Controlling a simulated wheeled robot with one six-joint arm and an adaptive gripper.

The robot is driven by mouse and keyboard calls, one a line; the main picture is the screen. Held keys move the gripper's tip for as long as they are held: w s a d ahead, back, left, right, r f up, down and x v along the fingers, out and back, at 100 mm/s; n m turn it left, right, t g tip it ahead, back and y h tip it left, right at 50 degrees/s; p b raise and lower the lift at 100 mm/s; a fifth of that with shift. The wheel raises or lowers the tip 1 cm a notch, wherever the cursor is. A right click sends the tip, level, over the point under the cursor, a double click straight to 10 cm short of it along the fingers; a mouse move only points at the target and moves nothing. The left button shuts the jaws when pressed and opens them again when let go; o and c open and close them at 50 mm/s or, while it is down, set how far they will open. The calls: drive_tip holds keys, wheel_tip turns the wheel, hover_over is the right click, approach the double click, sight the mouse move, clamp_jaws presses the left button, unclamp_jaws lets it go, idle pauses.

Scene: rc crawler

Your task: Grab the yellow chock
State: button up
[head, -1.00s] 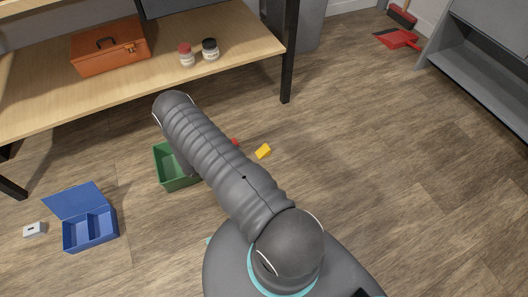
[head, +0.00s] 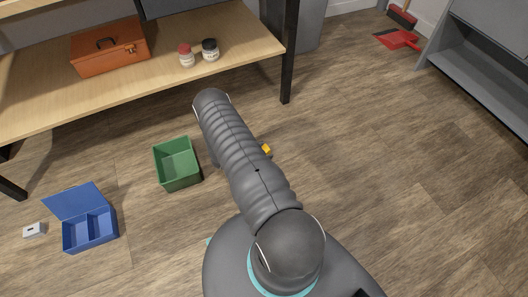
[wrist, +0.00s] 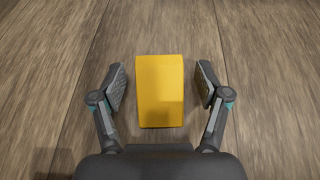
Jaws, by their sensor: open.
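The yellow chock (wrist: 160,92) lies on the wooden floor, centred in the wrist view. My gripper (wrist: 160,88) is open, with one finger on each side of the chock and a gap showing on both sides. In the head view only a small part of the chock (head: 267,149) shows at the right edge of my arm. My gripper is hidden behind my arm in the head view.
An open green bin (head: 163,172) stands left of my arm. A blue two-compartment box (head: 90,243) with its lid open lies farther left, beside a small white object (head: 33,230). A wooden shelf (head: 240,45) stands behind.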

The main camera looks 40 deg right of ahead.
drive_tip(key=shift+d+f, duration=0.2)
drive_tip(key=shift+d, duration=0.35)
drive_tip(key=c, duration=1.3)
